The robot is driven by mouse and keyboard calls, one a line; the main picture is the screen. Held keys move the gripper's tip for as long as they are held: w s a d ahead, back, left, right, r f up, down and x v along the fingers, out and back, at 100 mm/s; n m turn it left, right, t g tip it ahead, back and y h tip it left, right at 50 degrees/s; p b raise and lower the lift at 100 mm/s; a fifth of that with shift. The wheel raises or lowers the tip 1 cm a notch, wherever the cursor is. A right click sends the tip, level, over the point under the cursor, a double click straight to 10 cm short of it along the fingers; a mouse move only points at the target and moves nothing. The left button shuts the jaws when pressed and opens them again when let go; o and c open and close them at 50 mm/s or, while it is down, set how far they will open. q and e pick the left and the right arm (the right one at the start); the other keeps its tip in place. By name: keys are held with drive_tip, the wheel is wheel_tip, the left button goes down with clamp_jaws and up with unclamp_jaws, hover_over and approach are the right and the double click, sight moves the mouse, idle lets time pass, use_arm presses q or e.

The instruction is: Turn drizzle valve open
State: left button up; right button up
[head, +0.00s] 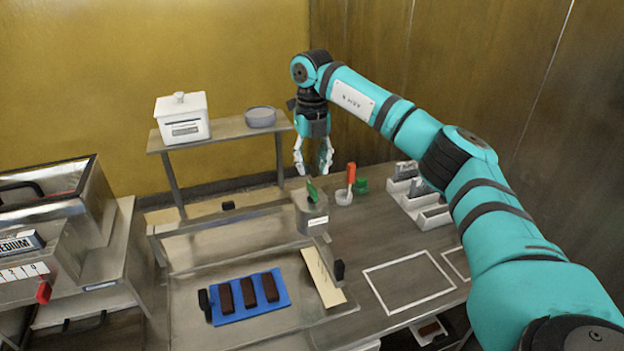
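A small metal pot (313,216) stands at the back of the enrober frame, with a green lever (312,191) tilted at its top; this looks like the drizzle valve. My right gripper (313,170) hangs pointing down just above and behind the lever in the picture. Its two fingers are spread and nothing is between them. I cannot tell whether a fingertip touches the lever; they look apart. My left gripper is not in view. A blue mat (241,318) with three dark brown bars lies on the mesh in front of the pot.
A red-handled tool stands in a small white cup (344,197) right of the pot, beside a green block (362,185). A grey-white rack (418,202) is farther right. A shelf (225,131) holds a white box (183,119) and grey dishes (260,116). A white-outlined area (410,308) is clear.

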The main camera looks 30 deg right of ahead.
sight(312, 187)
wheel_tip(312, 187, up, 6)
drive_tip(key=shift+f, duration=0.25)
idle(0.4)
